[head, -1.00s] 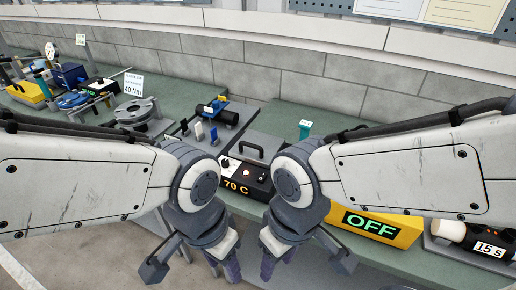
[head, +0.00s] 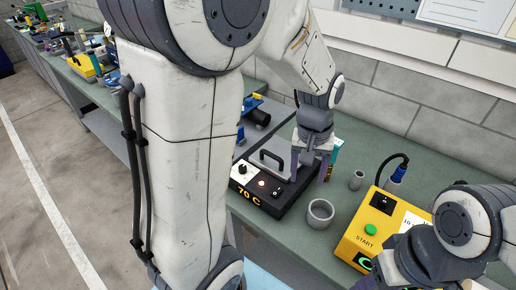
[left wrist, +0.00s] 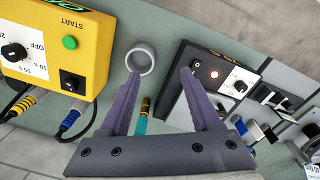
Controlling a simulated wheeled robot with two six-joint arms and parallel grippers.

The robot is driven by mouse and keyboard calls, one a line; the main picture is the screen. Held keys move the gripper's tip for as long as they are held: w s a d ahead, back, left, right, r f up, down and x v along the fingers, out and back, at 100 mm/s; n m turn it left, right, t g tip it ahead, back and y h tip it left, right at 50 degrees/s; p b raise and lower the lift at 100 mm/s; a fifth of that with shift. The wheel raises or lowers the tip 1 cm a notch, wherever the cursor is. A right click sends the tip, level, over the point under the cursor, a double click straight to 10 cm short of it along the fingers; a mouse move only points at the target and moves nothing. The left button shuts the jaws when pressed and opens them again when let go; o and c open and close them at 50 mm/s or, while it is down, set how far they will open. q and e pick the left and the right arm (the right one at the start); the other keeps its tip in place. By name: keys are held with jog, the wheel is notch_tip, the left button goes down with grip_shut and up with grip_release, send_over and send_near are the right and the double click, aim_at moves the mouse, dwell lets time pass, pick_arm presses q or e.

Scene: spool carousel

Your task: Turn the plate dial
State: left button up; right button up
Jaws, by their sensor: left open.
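The hot plate (head: 262,203) is a black-fronted box with an orange "70 C" readout, a lit indicator and a switch, with a handle on its grey top. Its plate dial (head: 242,169) is a black knob on a white panel at the front's left end; it also shows in the left wrist view (left wrist: 240,87), right of the fingers. My left gripper (head: 310,170) is open and empty, pointing down over the plate's right end, away from the dial. Its purple fingers (left wrist: 159,73) show in the left wrist view. My right gripper (head: 392,272) is partly cropped at lower right; its jaws are unclear.
A grey cup (head: 320,212) stands right of the plate. A yellow box (head: 352,238) with a green START button and a cable stands further right. My left arm covers much of the bench.

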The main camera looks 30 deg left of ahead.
pick_arm(q)
jog(key=w+a+f+n+p, duration=0.1)
jog(key=w+a+n, duration=0.15)
jog(key=a, duration=0.35)
jog(key=w+a+f+n, duration=0.1)
jog(key=w+a+n, duration=0.15)
jog(key=a, duration=0.35)
jog(key=n+p, duration=0.1)
jog(key=n, duration=0.5)
send_over(242, 167)
notch_tip(242, 167, down, 3)
notch_tip(242, 167, down, 9)
jog(key=p, duration=0.2)
jog(key=shift+f+p, duration=0.2)
jog(key=shift+p, duration=0.1)
jog(key=shift+w, duration=0.1)
grip_shut()
